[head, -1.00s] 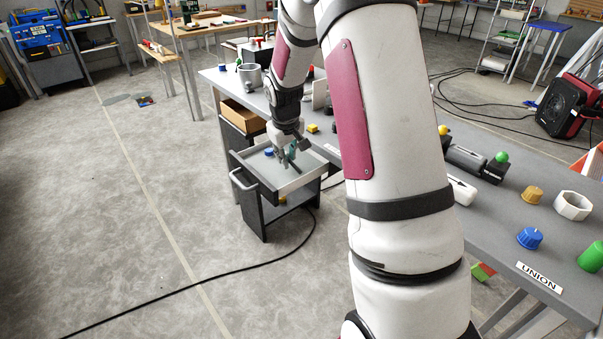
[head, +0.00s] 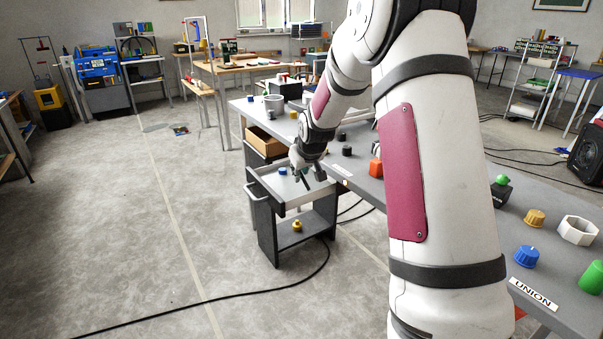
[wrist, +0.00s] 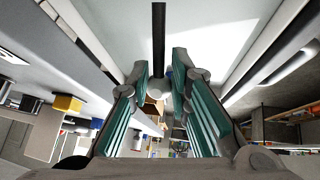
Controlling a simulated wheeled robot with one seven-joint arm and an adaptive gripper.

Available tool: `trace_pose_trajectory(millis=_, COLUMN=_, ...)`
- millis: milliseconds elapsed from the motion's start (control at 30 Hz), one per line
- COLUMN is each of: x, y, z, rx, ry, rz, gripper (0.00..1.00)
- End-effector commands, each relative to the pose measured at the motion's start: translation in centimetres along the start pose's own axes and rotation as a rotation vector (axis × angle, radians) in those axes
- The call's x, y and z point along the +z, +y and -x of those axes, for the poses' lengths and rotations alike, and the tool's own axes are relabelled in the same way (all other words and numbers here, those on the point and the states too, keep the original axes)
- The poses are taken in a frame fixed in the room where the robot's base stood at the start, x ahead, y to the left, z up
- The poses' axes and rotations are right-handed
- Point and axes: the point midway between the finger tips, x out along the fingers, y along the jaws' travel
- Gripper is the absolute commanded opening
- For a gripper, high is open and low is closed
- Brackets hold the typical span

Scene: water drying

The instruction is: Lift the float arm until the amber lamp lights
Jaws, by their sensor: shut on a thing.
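My gripper (head: 308,180) reaches down at the grey tray (head: 268,187) on top of a small dark cart beside the bench. In the wrist view its teal-padded fingers (wrist: 160,72) stand on either side of the lower end of a black rod (wrist: 158,35), and I take it as shut on that rod. A gap seems to show beside the rod, so the contact is not clear. I cannot tell whether the rod is the float arm. I cannot pick out an amber lamp, lit or unlit.
A blue knob (head: 283,171) lies in the tray left of my gripper. A yellow part (head: 297,225) sits on the cart's lower shelf. The grey bench (head: 480,245) bears several knobs and a UNION label.

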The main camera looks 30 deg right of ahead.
Motion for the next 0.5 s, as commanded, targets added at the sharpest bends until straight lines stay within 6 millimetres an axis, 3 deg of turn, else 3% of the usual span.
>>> trace_pose_trajectory(millis=133, x=-0.19, y=0.04, z=0.12, rx=0.001, ry=0.004, rz=0.0, gripper=0.0)
trace_pose_trajectory(millis=167, x=-0.18, y=0.05, z=0.12, rx=0.001, ry=0.004, rz=0.0, gripper=0.2)
trace_pose_trajectory(millis=233, x=-0.17, y=0.05, z=0.12, rx=0.001, ry=0.003, rz=0.0, gripper=0.36)
trace_pose_trajectory(millis=267, x=-0.15, y=0.05, z=0.11, rx=0.001, ry=0.003, rz=0.0, gripper=0.39)
trace_pose_trajectory(millis=500, x=-0.05, y=0.02, z=0.06, rx=0.001, ry=0.001, rz=0.0, gripper=0.39)
